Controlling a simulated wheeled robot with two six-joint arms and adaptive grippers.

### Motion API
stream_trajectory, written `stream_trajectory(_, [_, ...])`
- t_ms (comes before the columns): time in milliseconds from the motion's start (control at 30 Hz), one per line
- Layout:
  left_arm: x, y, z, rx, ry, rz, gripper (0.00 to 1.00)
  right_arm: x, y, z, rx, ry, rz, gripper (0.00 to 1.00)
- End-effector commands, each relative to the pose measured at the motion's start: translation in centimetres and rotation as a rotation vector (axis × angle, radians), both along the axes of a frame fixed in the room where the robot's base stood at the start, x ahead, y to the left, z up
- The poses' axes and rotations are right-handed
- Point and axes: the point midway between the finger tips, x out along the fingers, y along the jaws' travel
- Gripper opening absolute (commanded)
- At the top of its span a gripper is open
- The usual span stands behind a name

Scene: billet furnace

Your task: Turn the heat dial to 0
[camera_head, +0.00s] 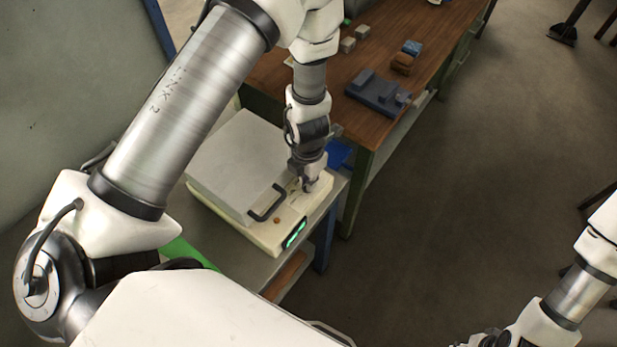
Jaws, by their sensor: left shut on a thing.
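The billet furnace (232,165) is a cream box with a grey lid and a black handle (267,204). It sits on a grey bench. Its front strip carries a small orange round part (277,220) and a lit green display (295,232), whose figures are too small to read. My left gripper (308,184) points down at the right end of this strip, shut on the heat dial, which its fingers hide. The dial's setting cannot be read. My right gripper (484,339) shows only in part at the bottom edge, away from the furnace; its fingers are unclear.
A wooden workbench (441,30) stands behind, with a blue-grey fixture (376,92), a brown block (402,63) and several small blocks. A blue object (340,153) lies beside the furnace, partly behind my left gripper. The floor (455,190) at right is open.

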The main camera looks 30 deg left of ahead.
Motion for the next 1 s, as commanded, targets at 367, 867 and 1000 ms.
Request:
stream_trajectory(367, [-0.4, 0.0, -0.3, -0.002, 0.011, 0.002, 0.35, 0.0, 0.0, -0.1, 0.0, 0.0, 0.0, 0.4])
stream_trajectory(867, [0.0, -0.1, 1.0, -0.004, 0.0, -0.001, 0.35, 0.0, 0.0, 0.0, 0.0, 0.0, 0.0, 0.4])
stream_trajectory(1000, [0.0, 0.0, 2.8, -0.001, -0.001, -0.002, 0.35, 0.0, 0.0, 0.0, 0.0, 0.0, 0.0, 0.4])
